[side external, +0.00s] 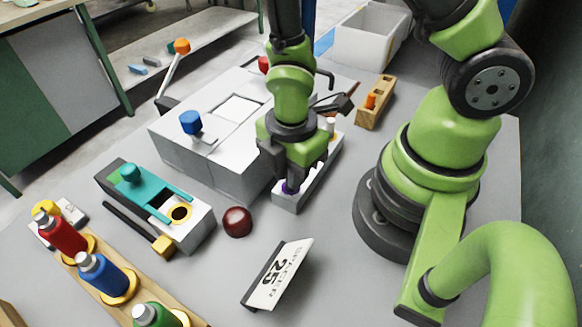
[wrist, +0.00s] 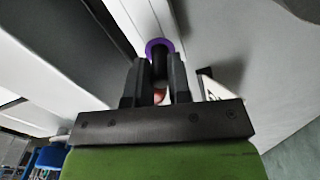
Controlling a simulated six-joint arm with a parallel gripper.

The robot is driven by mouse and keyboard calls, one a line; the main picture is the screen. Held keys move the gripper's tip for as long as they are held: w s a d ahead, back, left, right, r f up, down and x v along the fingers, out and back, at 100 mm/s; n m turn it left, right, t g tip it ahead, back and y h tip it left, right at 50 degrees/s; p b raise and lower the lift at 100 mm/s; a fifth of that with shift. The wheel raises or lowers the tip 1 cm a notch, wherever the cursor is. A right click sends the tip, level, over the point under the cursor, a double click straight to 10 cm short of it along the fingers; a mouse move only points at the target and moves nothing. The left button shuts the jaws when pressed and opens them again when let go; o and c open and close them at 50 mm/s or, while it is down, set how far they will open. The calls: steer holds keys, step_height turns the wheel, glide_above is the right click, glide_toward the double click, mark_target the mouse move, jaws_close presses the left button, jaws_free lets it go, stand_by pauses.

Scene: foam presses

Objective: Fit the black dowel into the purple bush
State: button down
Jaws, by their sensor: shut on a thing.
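The purple bush (side external: 289,187) sits at the near end of a narrow light-grey block (side external: 287,204), and it shows as a purple ring in the wrist view (wrist: 151,43). My gripper (side external: 287,180) points down right over the bush. In the wrist view my gripper (wrist: 158,62) is shut on the black dowel (wrist: 160,67), which stands between the two fingers. The dowel's far end lines up with the ring and overlaps its opening. I cannot tell how deep it sits. In the side view the fingers hide the dowel.
A large white block (side external: 185,160) with a blue knob (side external: 191,121) stands left of my gripper. A dark red ball (side external: 237,221), a spacer sign (side external: 279,275) and a teal clamp (side external: 131,174) are nearer the camera. A wooden block (side external: 376,108) is behind.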

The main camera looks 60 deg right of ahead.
steer(key=c, duration=1.1)
jaws_free()
steer(key=shift+f, duration=0.15)
steer(key=shift+o, duration=0.2)
steer(key=s+d+r+m+t, duration=0.1)
steer(key=r+m+t, duration=0.1)
steer(key=r+m, duration=0.4)
steer(key=s+d+r+m+t+y, duration=0.1)
steer(key=r+m+t, duration=0.1)
steer(key=r+m, duration=0.5)
steer(key=s+d+r+m+t+y, duration=0.1)
steer(key=s+r+m+t, duration=0.1)
steer(key=r+m, duration=0.5)
steer(key=shift+d+r+t, duration=0.4)
steer(key=shift+r+t, duration=0.2)
steer(key=shift+r, duration=2.5)
steer(key=shift+s, duration=0.1)
